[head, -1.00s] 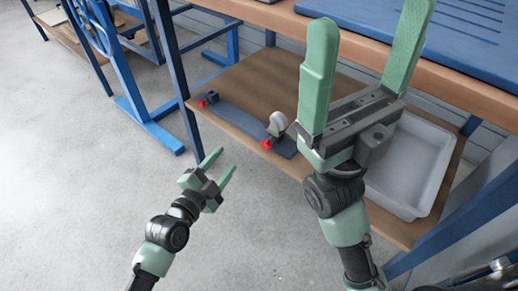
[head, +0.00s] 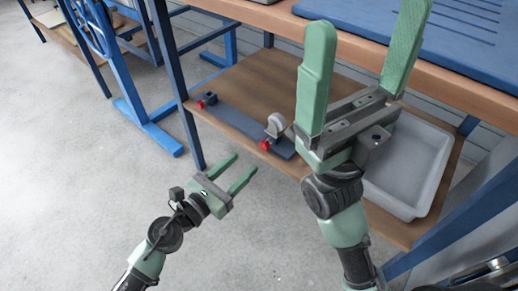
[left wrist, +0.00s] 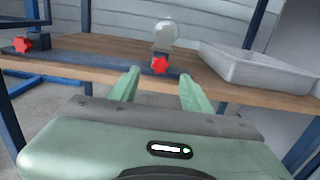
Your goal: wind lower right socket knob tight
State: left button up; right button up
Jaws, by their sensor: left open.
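The right red knob (head: 264,145) is on a socket at the near end of a dark strip (head: 238,124) on the lower shelf. A pale round bulb (head: 276,124) stands in that socket. In the left wrist view the knob (left wrist: 159,65) appears between my fingertips, with the bulb (left wrist: 166,34) above it. My left gripper (head: 246,163) is open and empty, in front of the shelf edge and apart from the knob. My right gripper (head: 368,12) is open and empty, raised close to the camera.
Another socket with a red knob (head: 200,104) sits at the strip's left end, without a bulb. A grey tray (head: 403,204) stands on the shelf's right. A blue table leg (head: 193,138) is left of my left gripper. The upper tabletop (head: 270,17) overhangs the shelf.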

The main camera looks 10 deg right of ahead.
aim_at(263, 147)
pick_arm(q)
jog(key=x, duration=0.7)
jog(key=shift+w+d, duration=0.2)
jog(key=shift+d, duration=0.15)
grip_shut()
